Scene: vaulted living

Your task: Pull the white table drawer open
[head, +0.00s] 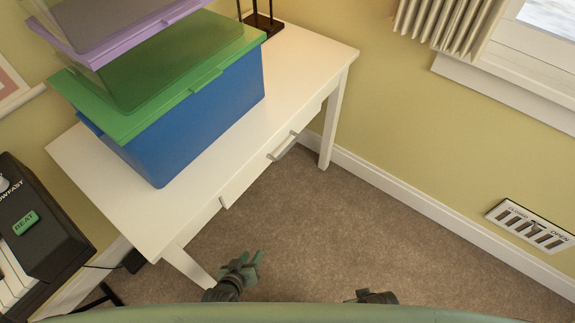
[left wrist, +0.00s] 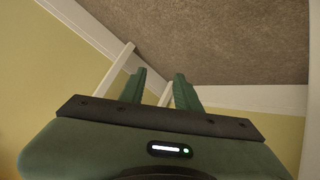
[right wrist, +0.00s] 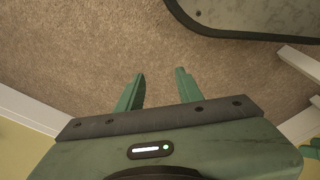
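The white table (head: 315,55) stands against the wall in the head view. Its drawer front (head: 246,178) faces the open carpet and carries a silver bar handle (head: 283,146). The drawer looks shut or nearly so; a thin dark line shows at its near end. My left gripper (head: 250,264) is low over the carpet, in front of the table's near leg and apart from the handle. Its fingers are spread and empty in the left wrist view (left wrist: 158,88). My right gripper is open and empty in the right wrist view (right wrist: 160,85); only its dark wrist shows in the head view.
A blue box (head: 205,115) with a green lid and a clear purple-rimmed bin (head: 120,30) are stacked on the table. A black keyboard (head: 35,225) stands at the left. The carpet (head: 370,235) before the table is clear.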

